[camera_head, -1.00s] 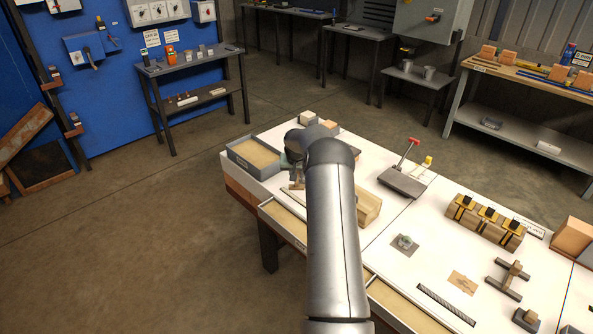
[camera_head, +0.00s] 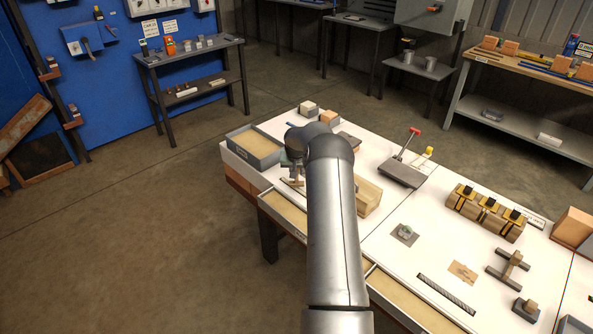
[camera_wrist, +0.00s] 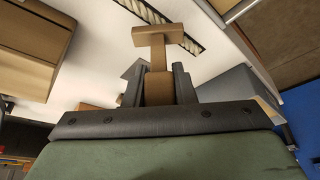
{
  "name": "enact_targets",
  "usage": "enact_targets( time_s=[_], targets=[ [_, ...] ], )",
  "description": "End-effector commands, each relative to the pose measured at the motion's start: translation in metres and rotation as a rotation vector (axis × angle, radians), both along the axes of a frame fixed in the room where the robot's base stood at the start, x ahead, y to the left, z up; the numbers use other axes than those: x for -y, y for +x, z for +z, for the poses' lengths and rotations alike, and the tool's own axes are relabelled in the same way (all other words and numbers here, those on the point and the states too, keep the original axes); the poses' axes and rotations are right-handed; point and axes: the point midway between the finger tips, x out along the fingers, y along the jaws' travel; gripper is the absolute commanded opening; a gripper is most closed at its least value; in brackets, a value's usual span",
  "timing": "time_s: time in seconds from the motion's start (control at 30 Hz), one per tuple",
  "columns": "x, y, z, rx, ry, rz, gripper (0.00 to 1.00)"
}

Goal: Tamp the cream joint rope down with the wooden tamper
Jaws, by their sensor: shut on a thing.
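My gripper (camera_wrist: 158,88) is shut on the wooden tamper (camera_wrist: 158,38), which sticks out between the two dark fingers in the wrist view. Its T-shaped end lies across the view of the cream joint rope (camera_wrist: 143,9). The twisted rope runs in a dark slot in the white table top and comes out on both sides of the tamper's end. I cannot tell whether the tamper touches the rope. In the head view, my arm hides much of the gripper and the work spot at the table's left end.
A grey tray with a tan filling (camera_head: 253,147) stands left of the gripper. A wooden block (camera_head: 369,195) lies just right of my arm. A grey plate with a red-handled lever (camera_head: 403,173) and a clamped wooden stack (camera_head: 487,212) stand further right on the white table.

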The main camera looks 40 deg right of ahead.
Motion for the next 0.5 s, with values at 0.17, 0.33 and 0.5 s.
enact_targets(
  time_s=[0.17,0.33,0.5],
  targets=[
    [0.0002,0.0002,-0.0006,0.001,-0.001,0.0,0.02],
    [0.0001,0.0002,-0.0028,0.001,-0.001,0.0,0.02],
    [0.0002,0.0002,-0.0049,0.001,-0.001,0.0,0.02]
  ],
)
